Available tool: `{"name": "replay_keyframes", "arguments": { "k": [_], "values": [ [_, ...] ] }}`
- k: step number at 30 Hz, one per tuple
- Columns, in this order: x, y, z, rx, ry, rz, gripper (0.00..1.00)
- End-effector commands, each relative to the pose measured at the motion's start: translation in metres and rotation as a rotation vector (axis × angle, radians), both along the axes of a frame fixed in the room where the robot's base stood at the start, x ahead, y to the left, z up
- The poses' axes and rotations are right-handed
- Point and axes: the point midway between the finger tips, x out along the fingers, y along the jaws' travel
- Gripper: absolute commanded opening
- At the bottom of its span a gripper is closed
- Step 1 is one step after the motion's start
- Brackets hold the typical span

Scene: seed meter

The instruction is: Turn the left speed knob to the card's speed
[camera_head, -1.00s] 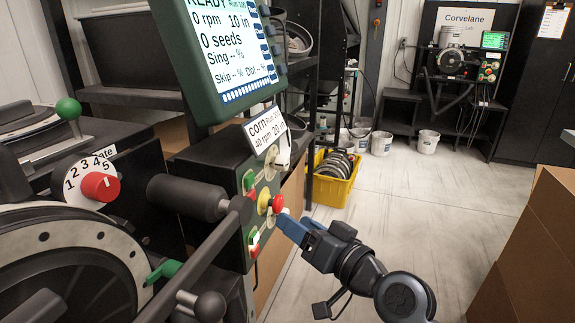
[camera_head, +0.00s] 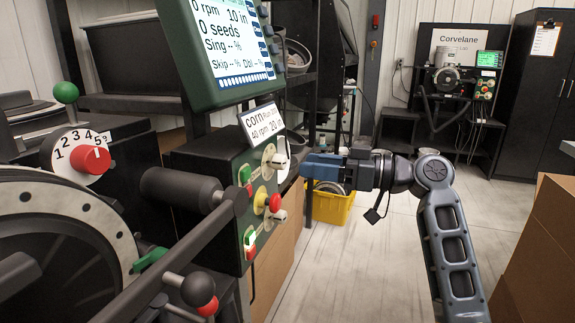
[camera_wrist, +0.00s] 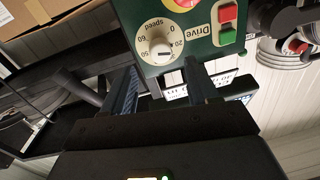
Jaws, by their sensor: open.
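The pale speed knob (camera_wrist: 160,48) sits on its white dial on the green panel, upside down in the wrist view. It lies just beyond and between my two open fingertips, with no contact visible. I cannot read its pointer setting for certain. In the head view the speed dial (camera_head: 268,158) is at the panel's upper right, seen edge-on. My gripper (camera_head: 305,165) is right of it, level with it and apart from it; its fingers also show in the wrist view (camera_wrist: 162,82). The card (camera_head: 262,122) on the panel top reads corn, 40 rpm, 20 in.
The red stop button (camera_head: 274,202), a green button (camera_head: 245,175) and another pale knob (camera_head: 279,216) are close by. A dark cylinder (camera_head: 180,190) juts in front of the panel. The screen (camera_head: 225,45) hangs above.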

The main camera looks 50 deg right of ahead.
Motion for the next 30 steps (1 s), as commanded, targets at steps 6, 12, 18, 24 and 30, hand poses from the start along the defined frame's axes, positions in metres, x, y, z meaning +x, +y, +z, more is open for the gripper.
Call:
{"name": "replay_keyframes", "arguments": {
  "k": [6, 12, 18, 24, 30],
  "values": [
    [0.032, 0.015, 0.001, 0.001, 0.001, 0.002, 0.59],
    [0.052, 0.024, 0.001, 0.001, 0.000, 0.000, 0.59],
    [0.057, 0.026, 0.000, 0.001, 0.001, -0.002, 0.59],
    [0.057, 0.026, 0.000, 0.001, 0.001, -0.002, 0.56],
    [0.057, 0.026, 0.000, 0.001, 0.001, -0.002, 0.37]
  ]
}}
